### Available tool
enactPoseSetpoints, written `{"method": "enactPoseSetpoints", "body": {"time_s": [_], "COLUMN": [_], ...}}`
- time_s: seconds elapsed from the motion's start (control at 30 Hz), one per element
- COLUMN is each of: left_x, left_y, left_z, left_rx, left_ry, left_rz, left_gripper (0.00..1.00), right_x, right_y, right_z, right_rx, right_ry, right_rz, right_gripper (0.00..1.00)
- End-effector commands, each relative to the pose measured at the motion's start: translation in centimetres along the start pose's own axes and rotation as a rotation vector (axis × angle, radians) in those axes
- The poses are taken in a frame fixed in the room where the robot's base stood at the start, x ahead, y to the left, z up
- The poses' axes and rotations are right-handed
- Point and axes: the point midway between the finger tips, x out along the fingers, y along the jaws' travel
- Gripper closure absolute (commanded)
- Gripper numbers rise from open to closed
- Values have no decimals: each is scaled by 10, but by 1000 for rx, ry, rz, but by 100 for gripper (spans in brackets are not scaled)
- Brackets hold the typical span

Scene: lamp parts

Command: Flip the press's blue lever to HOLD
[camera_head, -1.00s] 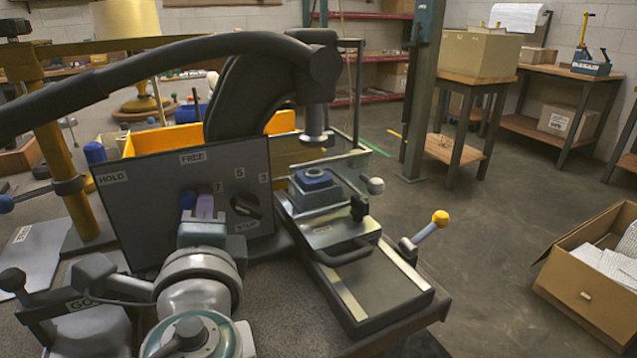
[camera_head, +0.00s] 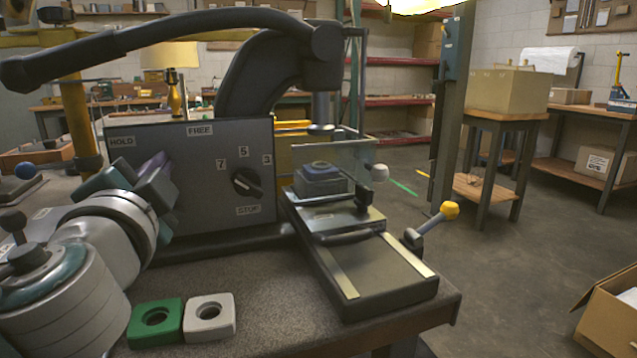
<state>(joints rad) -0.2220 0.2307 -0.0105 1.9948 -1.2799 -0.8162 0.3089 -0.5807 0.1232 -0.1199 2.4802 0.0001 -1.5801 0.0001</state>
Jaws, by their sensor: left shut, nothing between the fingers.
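The press (camera_head: 280,80) stands on the bench, with a long black handle arching to the left. Its grey front panel (camera_head: 215,165) has a HOLD label (camera_head: 122,141) at the upper left and a FREE label (camera_head: 200,130) at the top middle. My left gripper (camera_head: 158,172), with teal and purple finger parts, is shut and empty in front of the panel's left part, below HOLD. I cannot make out the blue lever; the gripper probably covers it, so its position cannot be told. My right gripper is not in view.
A black dial (camera_head: 246,182) sits on the panel's right. A sliding tray (camera_head: 375,275) and a yellow-knobbed lever (camera_head: 440,218) are right of it. Green (camera_head: 155,323) and white (camera_head: 208,317) square pieces lie in front.

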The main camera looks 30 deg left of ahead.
Motion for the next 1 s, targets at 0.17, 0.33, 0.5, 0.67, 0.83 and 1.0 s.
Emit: {"method": "enactPoseSetpoints", "body": {"time_s": [0.17,0.33,0.5,0.67,0.83,1.0], "left_x": [-1,-2,-2,-2,-2,-1], "left_y": [0,-2,-3,-4,-4,-3], "left_z": [7,9,9,9,9,9], "left_rx": [-83,-125,-141,-143,-142,-142], "left_ry": [-1,1,0,0,0,0], "left_rz": [-15,-21,-24,-24,-24,-24], "left_gripper": [100,100,100,100,100,100], "right_x": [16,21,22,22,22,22], "right_y": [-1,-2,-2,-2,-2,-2], "right_z": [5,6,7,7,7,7], "right_rx": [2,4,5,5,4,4], "right_ry": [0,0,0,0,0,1], "right_rz": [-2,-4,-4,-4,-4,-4], "right_gripper": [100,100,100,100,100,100]}}
